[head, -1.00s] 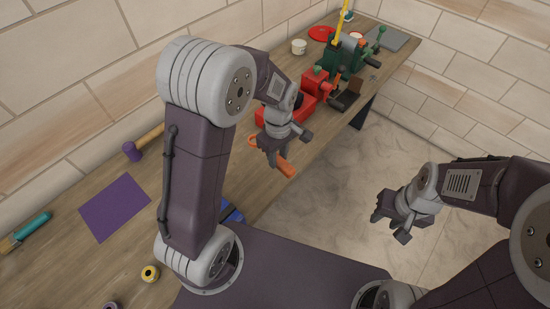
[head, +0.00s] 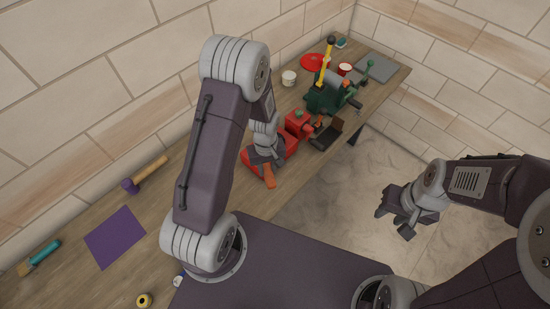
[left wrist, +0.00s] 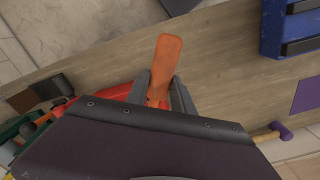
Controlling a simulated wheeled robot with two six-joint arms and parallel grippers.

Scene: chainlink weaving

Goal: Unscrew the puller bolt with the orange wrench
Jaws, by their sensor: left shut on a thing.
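The orange wrench (head: 269,177) is held in my left gripper (head: 266,163), whose fingers are shut around it. The wrench's handle points toward the bench's front edge. In the left wrist view the wrench (left wrist: 166,62) sticks out between the two fingers (left wrist: 160,92); its far end is hidden by the gripper body. The red vise-like tool (head: 297,123) stands just beyond the gripper, and the green machine (head: 322,98) is behind it. I cannot make out the puller bolt. My right gripper (head: 396,216) is open and empty over the floor.
A wooden bench (head: 210,140) runs along the wall. A purple mat (head: 114,237), a mallet (head: 145,174) and a teal-handled brush (head: 42,252) lie at left. A white cup (head: 289,78), a red lid (head: 314,62) and a grey plate (head: 376,68) are at the back. A blue tray (left wrist: 292,35) shows in the wrist view.

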